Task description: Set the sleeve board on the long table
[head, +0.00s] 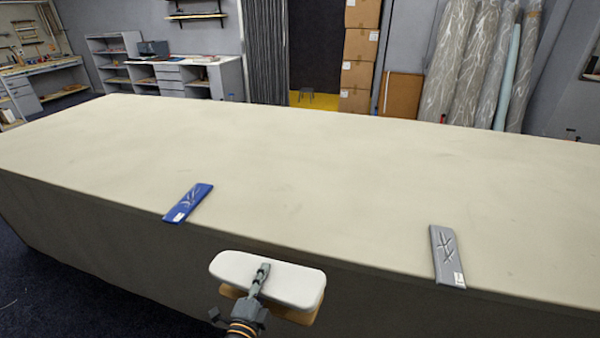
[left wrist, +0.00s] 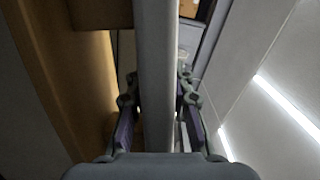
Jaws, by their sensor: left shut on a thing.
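The sleeve board (head: 285,283) has a white padded top with a wooden base under it. My left gripper (head: 262,272) is shut on its white top board, and holds it in front of the long table's near edge. In the left wrist view the padded board (left wrist: 156,70) runs between the two fingers of the gripper (left wrist: 157,100), with the brown wooden part (left wrist: 75,80) to the left. The long table (head: 330,170) has a pale cloth top and a dark side. My right gripper is in neither view.
A blue flat packet (head: 188,203) and a grey flat packet (head: 446,256) lie at the table's near edge, left and right of the board. The tabletop between and beyond them is clear. Cardboard boxes (head: 359,55) and wrapped rolls (head: 470,65) stand behind the table.

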